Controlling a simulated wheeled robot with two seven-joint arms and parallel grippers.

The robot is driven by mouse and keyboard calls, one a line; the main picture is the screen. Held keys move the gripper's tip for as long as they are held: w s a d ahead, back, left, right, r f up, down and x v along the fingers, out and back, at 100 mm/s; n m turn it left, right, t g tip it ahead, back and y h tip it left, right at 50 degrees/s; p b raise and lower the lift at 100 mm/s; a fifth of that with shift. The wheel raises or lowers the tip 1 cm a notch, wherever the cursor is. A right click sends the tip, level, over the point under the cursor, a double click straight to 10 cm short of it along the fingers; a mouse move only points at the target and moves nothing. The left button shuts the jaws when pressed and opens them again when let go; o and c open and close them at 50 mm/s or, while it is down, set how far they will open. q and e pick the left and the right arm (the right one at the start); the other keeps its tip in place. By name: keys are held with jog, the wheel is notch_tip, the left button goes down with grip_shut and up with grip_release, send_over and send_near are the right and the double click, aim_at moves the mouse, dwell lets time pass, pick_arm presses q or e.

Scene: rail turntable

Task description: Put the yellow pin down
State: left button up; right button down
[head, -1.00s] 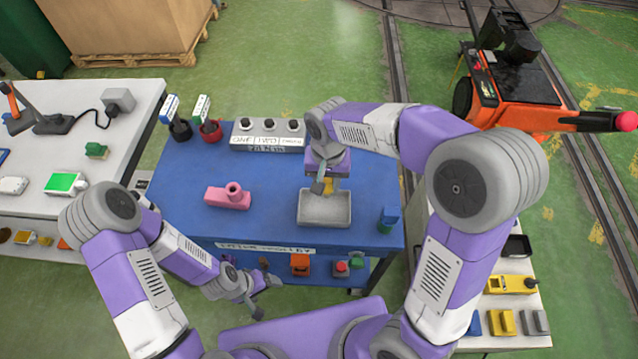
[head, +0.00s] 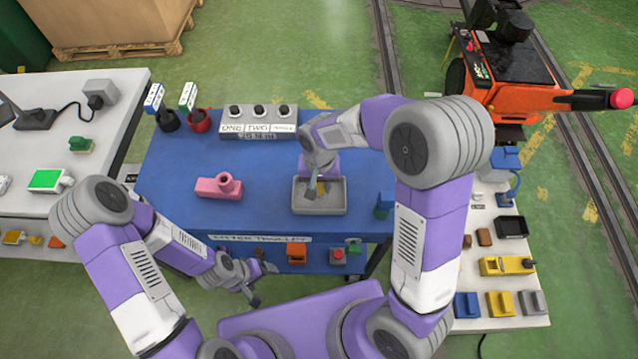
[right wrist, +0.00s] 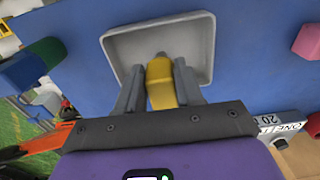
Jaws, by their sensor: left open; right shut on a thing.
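The yellow pin (right wrist: 161,84) is between the two fingers of my right gripper (right wrist: 158,88), which is shut on it. In the right wrist view the pin's grey tip points into the grey tray (right wrist: 118,42). In the head view my right gripper (head: 320,186) is over the grey tray (head: 320,209), and only a little yellow shows beside the fingers. I cannot tell whether the pin touches the tray floor. My left gripper (head: 252,290) is open and empty, in front of the blue trolley, away from the tray.
A pink fitting (head: 218,187) stands on the blue trolley top (head: 260,183) left of the tray. A labelled block with several sockets (head: 258,122) is at the back. A blue and green piece (head: 384,205) is right of the tray. White tables (head: 100,130) flank the trolley.

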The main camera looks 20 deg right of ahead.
jog(key=shift+f, duration=0.1)
jog(key=c, duration=0.7)
grip_release()
jog(key=shift+r, duration=0.2)
notch_tip(320, 180, up, 12)
jog(key=shift+f+p, duration=0.1)
jog(key=shift+p, duration=1.05)
jog(key=shift+s, duration=0.1)
